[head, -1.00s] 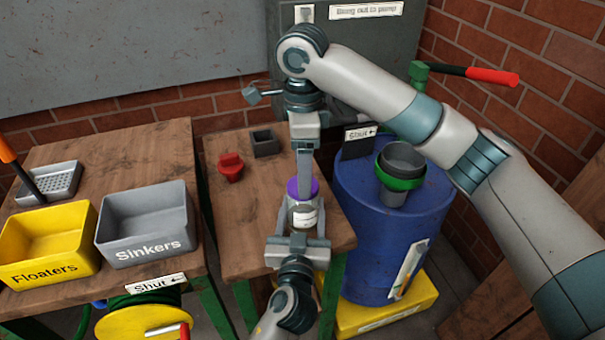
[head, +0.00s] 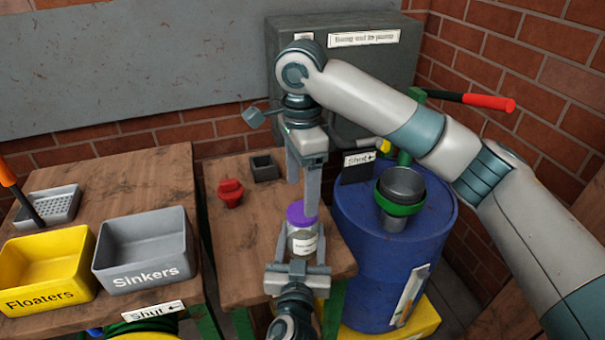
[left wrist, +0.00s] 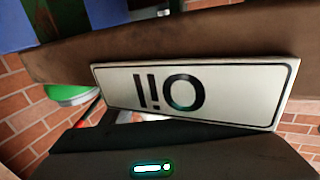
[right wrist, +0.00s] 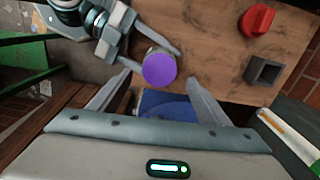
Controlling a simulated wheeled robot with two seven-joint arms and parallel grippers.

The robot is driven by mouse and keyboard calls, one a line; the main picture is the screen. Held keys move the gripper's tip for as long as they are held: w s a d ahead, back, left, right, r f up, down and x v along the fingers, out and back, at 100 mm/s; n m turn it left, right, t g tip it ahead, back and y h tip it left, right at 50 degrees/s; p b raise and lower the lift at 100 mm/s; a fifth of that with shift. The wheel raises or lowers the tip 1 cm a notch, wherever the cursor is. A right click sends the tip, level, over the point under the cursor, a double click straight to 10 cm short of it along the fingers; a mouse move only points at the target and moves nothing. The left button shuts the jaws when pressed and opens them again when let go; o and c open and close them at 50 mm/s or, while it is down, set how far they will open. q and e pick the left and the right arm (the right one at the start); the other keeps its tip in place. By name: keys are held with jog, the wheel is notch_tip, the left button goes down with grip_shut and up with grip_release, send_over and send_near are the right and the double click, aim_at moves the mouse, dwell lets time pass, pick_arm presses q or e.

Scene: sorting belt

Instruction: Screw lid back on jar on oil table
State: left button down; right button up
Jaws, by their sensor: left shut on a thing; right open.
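A jar (head: 301,238) with a pale label stands at the front of the oil table (head: 235,255). The purple lid (head: 300,214) sits on top of the jar; it also shows from above in the right wrist view (right wrist: 159,68). I cannot tell how tightly it is seated. My left gripper (head: 294,248) is shut around the jar from the front, low on its body. My right gripper (head: 303,205) is open above and behind the lid, pointing down, with nothing between its fingers.
A red knob-like piece (head: 230,192) and a small dark square cup (head: 264,167) stand on the table's back part. A blue drum (head: 385,260) with a green-rimmed funnel (head: 400,190) is close at right. Sinkers (head: 146,262) and Floaters (head: 45,280) bins are at left.

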jog(key=n, duration=0.6)
jog(key=shift+r, duration=0.25)
jog(key=n, duration=0.4)
jog(key=shift+a+r, duration=0.1)
jog(key=shift+r, duration=0.05)
jog(key=n, duration=0.4)
jog(key=shift+r+n, duration=0.2)
jog(key=shift+n, duration=0.2)
jog(key=n, duration=0.5)
jog(key=shift+r+n, duration=0.2)
jog(key=shift+n, duration=0.2)
jog(key=n, duration=0.4)
jog(key=shift+r, duration=0.15)
jog(key=n, duration=0.6)
jog(key=shift+r, duration=0.2)
jog(key=n, duration=0.4)
jog(key=shift+r, duration=0.2)
jog(key=n, duration=0.5)
jog(key=shift+d+r+n, duration=0.15)
jog(key=shift+d+n, duration=0.05)
jog(key=shift+n, duration=0.1)
